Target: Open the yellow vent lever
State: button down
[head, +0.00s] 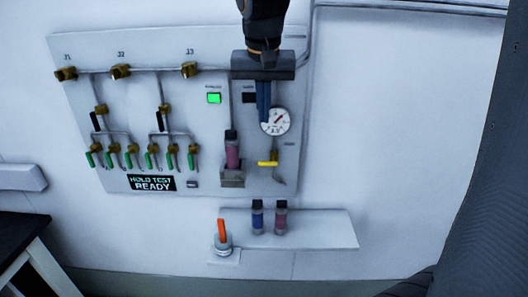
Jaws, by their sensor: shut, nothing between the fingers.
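The yellow vent lever (268,163) sits at the lower right of the grey wall panel (215,120). It lies roughly level, across a brass valve below the round gauge (275,121). My gripper (263,112) hangs in front of the panel's upper right, with its dark blue fingers pointing down. The fingers are shut together and empty. Their tips are above the lever and apart from it in the picture, beside the gauge's left edge. My gripper's body hides the panel's upper right part. I cannot tell how far the fingers stand from the panel.
Several green and black levers are on the panel's left. A pink column (232,155) stands in a holder left of the lever. Below, a white shelf (320,229) bears two capped vials; an orange-handled item (222,236) stands at its left. A sign (151,183) reads "HOLD TEST READY".

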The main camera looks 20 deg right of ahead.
aim_at(264, 163)
jog(key=p+x, duration=0.1)
jog(key=x, duration=0.3)
jog(key=p+x, duration=0.1)
jog(key=x, duration=0.4)
jog(key=s+p+x, duration=0.1)
jog(key=p+x, duration=0.1)
jog(key=x, duration=0.2)
jog(key=shift+a+f, duration=0.15)
jog(key=shift+f, duration=0.3)
